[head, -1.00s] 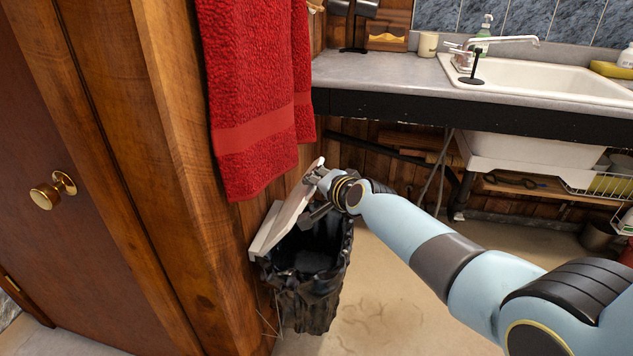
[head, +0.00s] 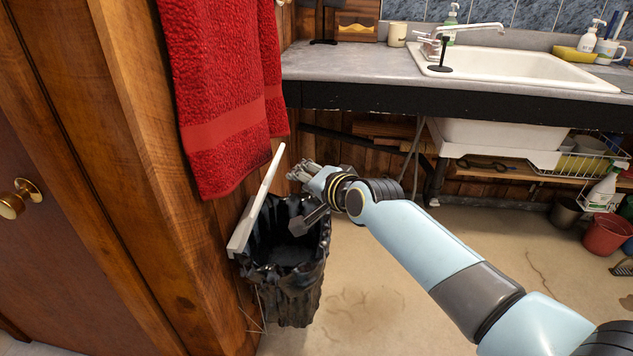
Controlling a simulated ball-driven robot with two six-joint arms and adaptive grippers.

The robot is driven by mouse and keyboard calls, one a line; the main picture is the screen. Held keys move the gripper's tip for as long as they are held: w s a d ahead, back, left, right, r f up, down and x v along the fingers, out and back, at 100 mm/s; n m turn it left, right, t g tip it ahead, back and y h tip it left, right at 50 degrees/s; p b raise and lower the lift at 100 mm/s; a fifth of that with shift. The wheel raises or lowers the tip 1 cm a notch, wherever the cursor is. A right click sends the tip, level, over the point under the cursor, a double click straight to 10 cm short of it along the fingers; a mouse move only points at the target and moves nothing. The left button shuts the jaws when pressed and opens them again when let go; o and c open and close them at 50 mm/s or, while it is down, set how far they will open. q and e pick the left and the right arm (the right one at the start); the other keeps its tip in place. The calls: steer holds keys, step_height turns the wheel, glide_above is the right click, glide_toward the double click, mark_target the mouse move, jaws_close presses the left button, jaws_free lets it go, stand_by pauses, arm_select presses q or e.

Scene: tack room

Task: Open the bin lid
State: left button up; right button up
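The bin is a wire-framed bin with a black liner (head: 290,285), standing on the floor against the wooden wall. Its white lid (head: 257,200) is raised and stands steeply tilted at the bin's left side, by the wall. The bin's mouth is uncovered, and the dark liner shows inside. My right gripper (head: 297,200) is open above the right part of the bin's mouth, its two fingers spread apart. It appears empty and a small gap separates it from the lid. My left gripper is not in view.
A red towel (head: 225,100) hangs on the wall just above the lid. The counter (head: 350,65) with a white sink (head: 510,70) is behind. The floor right of the bin is clear.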

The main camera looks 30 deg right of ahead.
steer(key=v, duration=0.5)
steer(key=shift+r, duration=0.1)
steer(key=shift+w, duration=0.1)
steer(key=shift+c, duration=0.3)
